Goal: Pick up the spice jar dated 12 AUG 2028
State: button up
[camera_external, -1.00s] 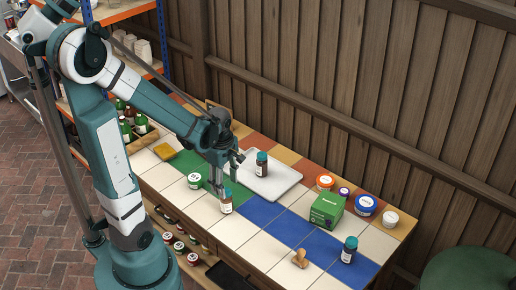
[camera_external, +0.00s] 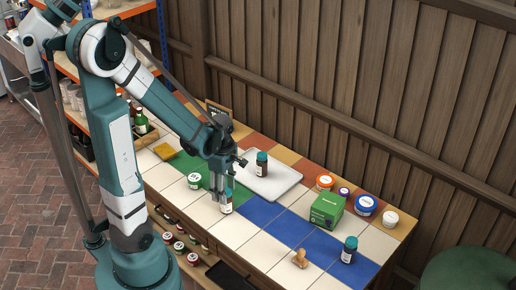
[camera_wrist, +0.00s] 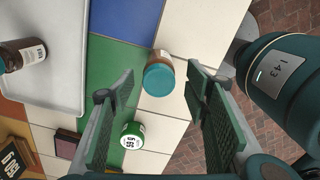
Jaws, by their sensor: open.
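A brown jar with a teal lid (camera_external: 226,204) stands on the white tiles near the front edge. It shows lid-up between my fingers in the wrist view (camera_wrist: 159,78). My gripper (camera_external: 222,194) is open and pointing down over this jar; I cannot tell if a finger touches it. A similar jar (camera_external: 262,164) stands on the pale tray, with its label partly in the wrist view (camera_wrist: 24,55). A third similar jar (camera_external: 349,250) stands on the blue tiles at the front right. I cannot read a date on any label.
The pale tray (camera_external: 284,188) lies behind my gripper. A small green-labelled tub (camera_external: 194,181) stands just left of it. A green box (camera_external: 327,209), several round tubs and a wooden stamp (camera_external: 300,259) stand to the right. The blue tiles between are clear.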

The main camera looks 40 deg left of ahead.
jog(key=shift+f, duration=0.7)
jog(key=shift+f, duration=0.1)
jog(key=shift+w+f+b, duration=0.1)
jog(key=shift+f+b, duration=1.1)
jog(key=shift+f, duration=1.3)
jog(key=c, duration=1)
